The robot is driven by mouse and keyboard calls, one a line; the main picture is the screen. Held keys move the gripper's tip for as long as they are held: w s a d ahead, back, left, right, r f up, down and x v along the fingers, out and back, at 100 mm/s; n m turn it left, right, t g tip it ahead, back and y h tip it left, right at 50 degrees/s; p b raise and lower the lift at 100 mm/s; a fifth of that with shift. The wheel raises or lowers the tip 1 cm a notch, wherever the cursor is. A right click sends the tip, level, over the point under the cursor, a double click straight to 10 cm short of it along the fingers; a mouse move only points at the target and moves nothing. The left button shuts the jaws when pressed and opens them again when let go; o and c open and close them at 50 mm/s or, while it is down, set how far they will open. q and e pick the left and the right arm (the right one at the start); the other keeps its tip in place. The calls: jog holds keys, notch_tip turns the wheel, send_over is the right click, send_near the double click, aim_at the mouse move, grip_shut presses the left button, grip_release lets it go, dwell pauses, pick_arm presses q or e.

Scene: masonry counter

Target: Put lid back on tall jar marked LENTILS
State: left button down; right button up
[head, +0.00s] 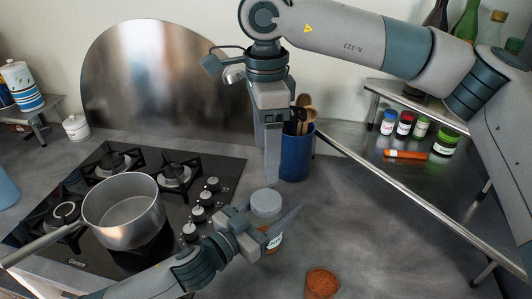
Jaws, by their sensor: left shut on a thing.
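A jar (274,242) with a white label and orange-red contents stands on the counter right of the hob. The label's lettering is too small and covered to read. A grey round lid (266,201) shows at its top; I cannot tell whether it is fully seated. My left gripper (272,228) comes in from the lower left and is shut on the jar's body, hiding part of it. My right gripper (272,180) points straight down just above the lid. Its fingers overlap in this view, so I cannot tell whether they are open or touch the lid.
A steel pot (124,212) sits on the black hob (222,172). A blue utensil holder (296,158) stands behind the jar. A small container of reddish-brown contents (322,283) is at the front. A metal shelf (430,208) and small spice jars (404,124) are at right.

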pick_arm(q)
jog(key=shift+c, duration=2.3)
grip_release()
pick_arm(e)
jog(key=shift+f, duration=0.1)
notch_tip(320, 180, down, 4)
jog(key=b, duration=0.3)
jog(key=shift+b, duration=0.4)
pick_arm(q)
jog(key=v, duration=1.7)
pick_arm(e)
jog(key=shift+r, duration=0.35)
pick_arm(q)
jog(key=shift+s+a, duration=0.2)
jog(key=shift+a, duration=0.05)
pick_arm(e)
jog(key=shift+a+f, duration=0.1)
